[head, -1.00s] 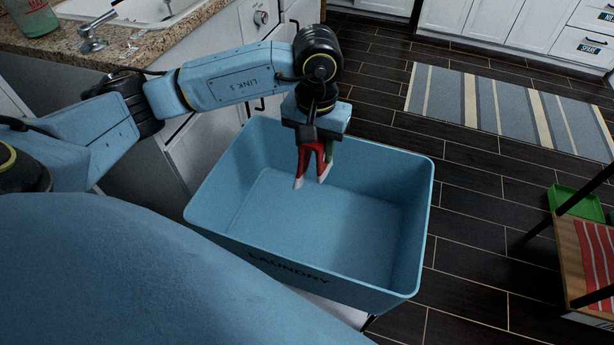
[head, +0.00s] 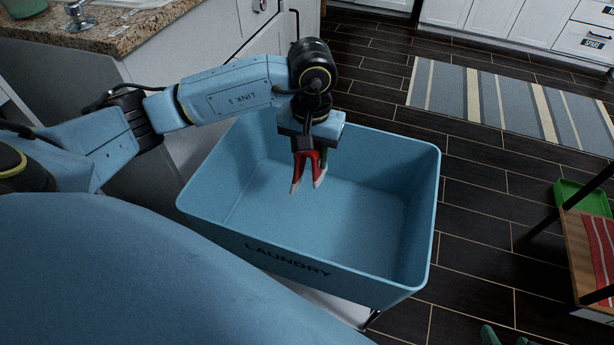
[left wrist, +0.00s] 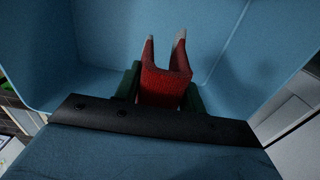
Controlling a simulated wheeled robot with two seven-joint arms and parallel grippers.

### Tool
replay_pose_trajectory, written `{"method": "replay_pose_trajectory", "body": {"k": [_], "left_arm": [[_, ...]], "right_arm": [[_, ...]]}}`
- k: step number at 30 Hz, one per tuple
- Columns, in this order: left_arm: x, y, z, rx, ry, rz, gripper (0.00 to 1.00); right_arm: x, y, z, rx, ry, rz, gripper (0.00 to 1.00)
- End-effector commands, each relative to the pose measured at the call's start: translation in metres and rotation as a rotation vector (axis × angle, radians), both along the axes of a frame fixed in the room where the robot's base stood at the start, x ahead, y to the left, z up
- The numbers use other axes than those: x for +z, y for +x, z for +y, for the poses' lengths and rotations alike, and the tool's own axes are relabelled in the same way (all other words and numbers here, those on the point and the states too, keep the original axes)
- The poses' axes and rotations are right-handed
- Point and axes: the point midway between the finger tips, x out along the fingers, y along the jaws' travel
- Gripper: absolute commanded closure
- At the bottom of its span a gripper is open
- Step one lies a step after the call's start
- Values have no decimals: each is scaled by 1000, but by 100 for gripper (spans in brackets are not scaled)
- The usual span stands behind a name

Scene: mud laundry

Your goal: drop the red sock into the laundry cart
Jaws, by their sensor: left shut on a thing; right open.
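My left gripper (head: 311,158) is shut on the red sock (head: 300,167) and holds it over the open laundry cart (head: 426,255). The sock hangs down with its pale tips pointing at the cart's inside. In the left wrist view the red sock (left wrist: 164,84) is pinched between the dark green fingers (left wrist: 162,92), with the blue cart walls (left wrist: 90,50) around it. The cart is a light blue bin with "LAUNDRY" on its near side, and its floor looks empty where visible. A bit of my right gripper (head: 505,337) seems to show at the bottom edge.
A granite counter (head: 130,35) with a sink and white cabinets stands at the upper left. A striped rug (head: 500,100) lies on the dark floor. At the right are a wooden shelf (head: 580,255), a red striped cloth (head: 602,245) and a green tray (head: 580,197).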

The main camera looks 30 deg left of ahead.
Motion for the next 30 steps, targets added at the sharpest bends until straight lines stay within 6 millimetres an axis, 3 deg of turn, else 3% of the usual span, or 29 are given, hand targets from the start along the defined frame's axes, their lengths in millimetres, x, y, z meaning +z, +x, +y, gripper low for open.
{"method": "replay_pose_trajectory", "body": {"k": [12,26,27,30], "left_arm": [[-23,0,0,1,0,1,82],[-26,0,0,0,0,0,82],[-26,0,0,0,0,0,57],[-26,0,0,0,0,0,44]], "right_arm": [[35,36,19,25,73,-289,57],[45,42,22,31,88,-347,57],[44,42,22,31,88,-346,57],[44,42,22,31,88,-346,57]]}}
